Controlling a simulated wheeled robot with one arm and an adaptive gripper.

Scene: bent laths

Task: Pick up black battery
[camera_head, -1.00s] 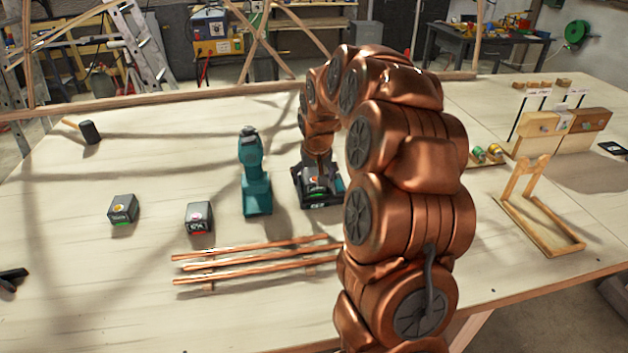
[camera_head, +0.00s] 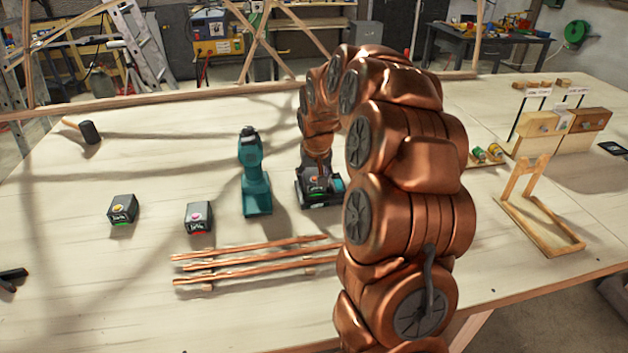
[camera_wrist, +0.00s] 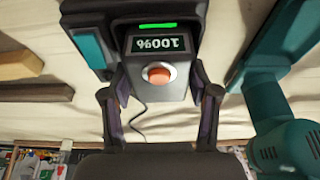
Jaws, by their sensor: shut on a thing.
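A black battery (camera_wrist: 160,62) with an orange round button, a lit green bar and a display reading 100% sits in the dark charger (camera_wrist: 88,40) in the wrist view. In the head view this battery (camera_head: 318,183) is at the middle of the table, partly hidden by my arm. My gripper (camera_wrist: 160,88) is shut on it, one finger against each side. Two other black batteries lie to the left: one with a green light (camera_head: 122,209) and one with a red light (camera_head: 199,218).
Copper-coloured laths (camera_head: 255,262) lie in front. A mallet (camera_head: 89,132) lies far left. A wooden stand (camera_head: 540,215) is at right.

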